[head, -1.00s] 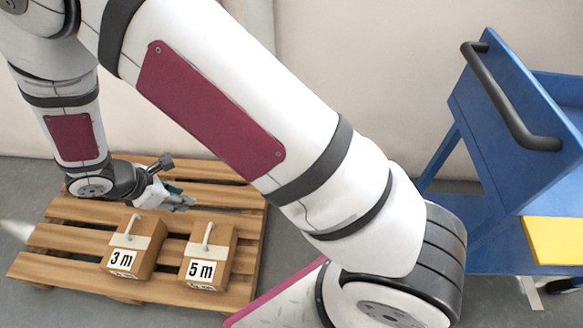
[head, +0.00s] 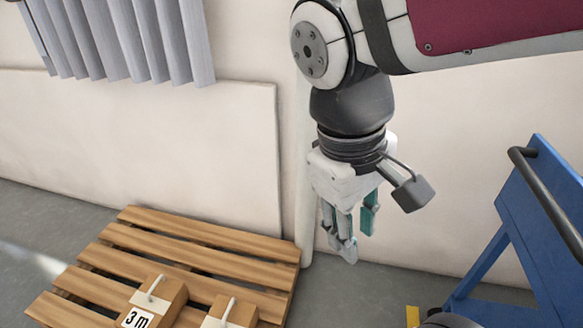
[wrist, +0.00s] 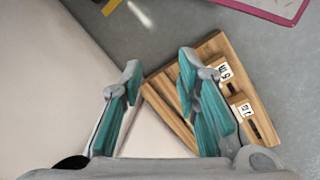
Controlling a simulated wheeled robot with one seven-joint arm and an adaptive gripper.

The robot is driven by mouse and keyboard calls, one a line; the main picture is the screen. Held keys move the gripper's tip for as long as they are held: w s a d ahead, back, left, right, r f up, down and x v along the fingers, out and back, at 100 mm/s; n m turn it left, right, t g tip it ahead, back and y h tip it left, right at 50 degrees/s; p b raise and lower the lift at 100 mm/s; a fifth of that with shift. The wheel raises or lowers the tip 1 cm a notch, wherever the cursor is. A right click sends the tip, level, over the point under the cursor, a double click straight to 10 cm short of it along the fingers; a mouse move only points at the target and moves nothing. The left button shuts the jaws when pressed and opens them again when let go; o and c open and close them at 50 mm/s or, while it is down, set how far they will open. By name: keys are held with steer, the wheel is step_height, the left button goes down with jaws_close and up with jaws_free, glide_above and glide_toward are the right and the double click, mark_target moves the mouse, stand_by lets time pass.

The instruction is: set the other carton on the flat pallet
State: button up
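The flat wooden pallet (head: 190,240) lies on the floor at the lower left of the head view, and it also shows in the wrist view (wrist: 212,45). A brown carton labelled "3 m" (head: 172,293) sits on its near part. A second brown carton (head: 243,312) stands to the right of it, cut off by the frame's bottom, its label hidden. Two labelled cartons show partly behind a finger in the wrist view. My gripper (head: 355,232) hangs above and right of the pallet in the head view. Its fingers (wrist: 160,68) are apart with nothing between them.
A blue cart (head: 548,215) with a dark handle stands at the right. A pale wall runs behind the pallet, with a board leaning there (head: 180,150) and grey slats above. The pallet's far boards are bare. Grey floor is open right of the pallet.

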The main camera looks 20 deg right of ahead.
steer(key=s+a+m+y, duration=0.1)
steer(key=s+m+y, duration=0.1)
steer(key=s, duration=0.6)
steer(key=shift+s+m+t, duration=0.25)
steer(key=shift+m+t, duration=0.05)
steer(key=shift+m, duration=0.3)
steer(key=shift+a, duration=0.1)
